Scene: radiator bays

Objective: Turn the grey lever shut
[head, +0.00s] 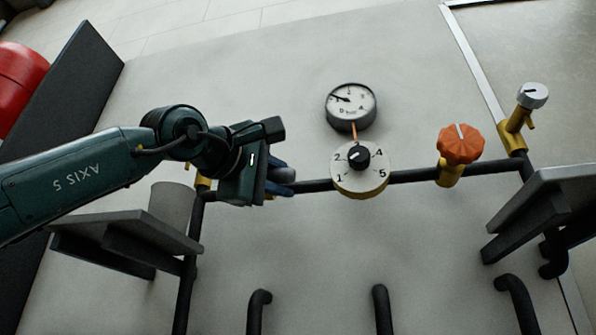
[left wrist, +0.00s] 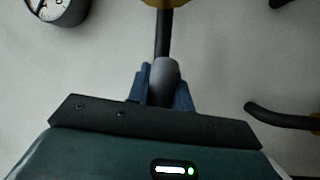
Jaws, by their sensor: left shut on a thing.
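The grey lever (left wrist: 166,72) shows in the left wrist view between my blue fingertips, its rounded end pointing up the picture, roughly in line with the dark pipe behind it. In the head view my left gripper (head: 281,182) is at the pipe, left of the numbered dial, shut on the lever. Its fingers also show in the left wrist view (left wrist: 164,90). The gripper body hides most of the lever and its mount in the head view. A bit of yellow fitting (head: 203,183) shows just left of the gripper.
The numbered dial (head: 347,181) and a pressure gauge (head: 351,116) are right of the gripper. Further right are an orange knob (head: 461,144) and a small grey-topped yellow valve (head: 533,95). Dark shelves stand at left (head: 125,230) and right (head: 548,195). Hooked pipes rise below.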

